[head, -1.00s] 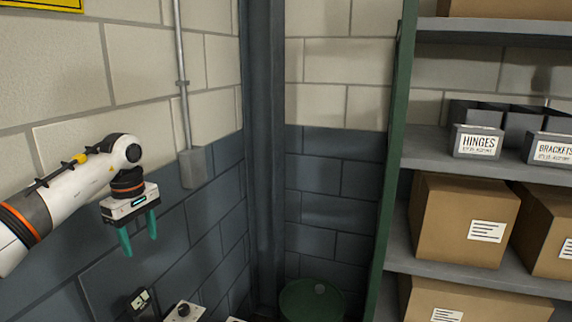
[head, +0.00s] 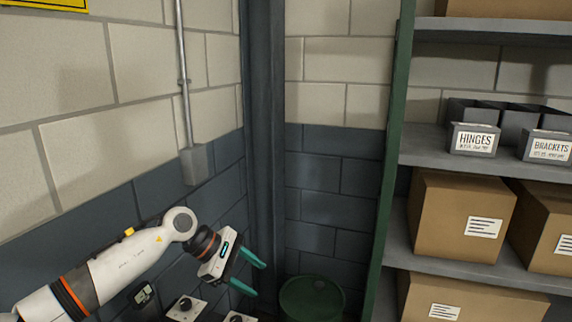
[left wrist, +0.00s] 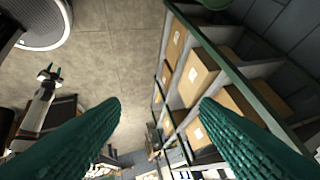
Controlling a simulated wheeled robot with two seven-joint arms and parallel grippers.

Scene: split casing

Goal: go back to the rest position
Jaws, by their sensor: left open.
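My left gripper (head: 260,281) is in the lower middle of the head view, in front of the dark lower wall. It points to the right and slightly down. Its two teal fingers are apart, with nothing between them. In the left wrist view the same fingers (left wrist: 160,104) spread wide and empty, with floor and shelving beyond. My right gripper (left wrist: 49,72) shows small at the left of the left wrist view, on a white arm. It is too small there to judge its fingers. The right arm does not show in the head view.
A green-framed shelf unit with cartons (head: 464,216) and a bin marked HINGES (head: 474,139) stands at the right. A green drum (head: 311,299) is in the corner, right of my left gripper. Control boxes (head: 184,309) sit below it. A conduit box (head: 194,166) is on the wall.

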